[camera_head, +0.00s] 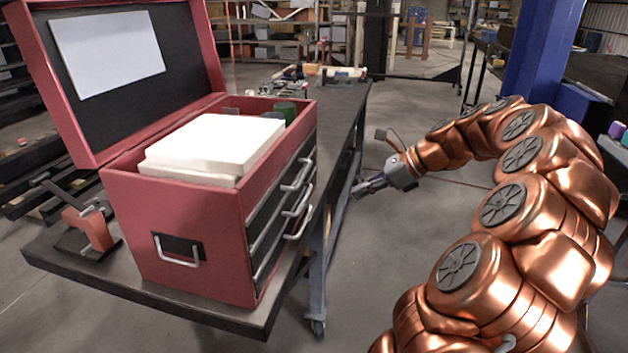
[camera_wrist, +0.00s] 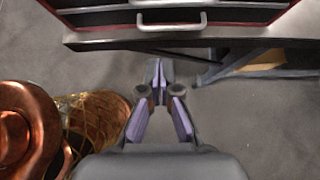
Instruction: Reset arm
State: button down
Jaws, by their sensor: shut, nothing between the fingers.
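My gripper (camera_head: 361,189) is at the end of my copper-coloured arm, to the right of the workbench in the head view. It is apart from the bench and holds nothing. In the wrist view my gripper (camera_wrist: 157,72) points toward the bench edge with its fingertips together, over the grey floor. My arm curves from the lower right up and around to the left in the head view.
A red toolbox (camera_head: 190,225) with its lid raised stands on the dark workbench (camera_head: 70,262). White blocks (camera_head: 215,143) fill its top. Its drawer handles face my arm. A blue pillar (camera_head: 535,55) stands at the right. The floor between bench and arm is clear.

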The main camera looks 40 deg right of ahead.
jog(key=s+a+f+n+g+h, duration=0.1)
jog(key=s+a+n+g, duration=0.2)
jog(key=a+n, duration=0.65)
jog(key=s+a+f+n+g, duration=0.2)
jog(key=s+a+n+g, duration=0.15)
jog(key=a, duration=1.15)
jog(key=s+a+f+n+g+h, duration=0.1)
jog(key=s+a+f+n+h, duration=0.1)
jog(key=s+n, duration=0.5)
jog(key=s+a+f+n+g+h, duration=0.2)
jog(key=s+f+n, duration=0.3)
jog(key=s, duration=0.7)
jog(key=n+h, duration=0.1)
jog(key=n, duration=0.1)
jog(key=shift+a+n+h, duration=0.3)
jog(key=shift+a+n, duration=0.1)
